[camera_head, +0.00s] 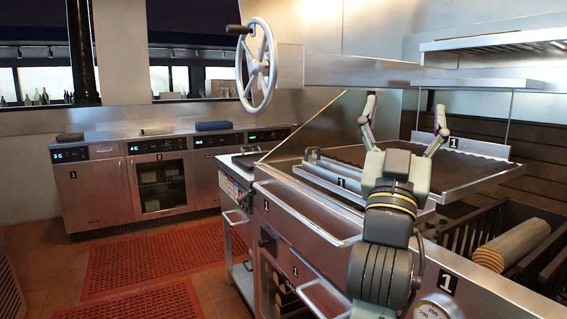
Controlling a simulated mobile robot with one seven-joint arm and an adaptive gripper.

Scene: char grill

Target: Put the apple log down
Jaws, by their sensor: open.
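My gripper (405,108) is raised over the char grill (478,181), with its two fingers spread wide and nothing visible between them. A pale log (515,243) with a lighter cut end lies in a dark slatted wooden crate (470,232) at the right, below and to the right of my gripper and apart from it. I cannot tell from its look whether this is the apple log. My arm hides part of the grill's front and middle.
A spoked handwheel (257,65) stands above the grill's left side. A steel shelf (480,84) hangs over the grill at the back. Steel cabinets (95,187) line the far wall. Red mats (153,261) lie on the open floor at left.

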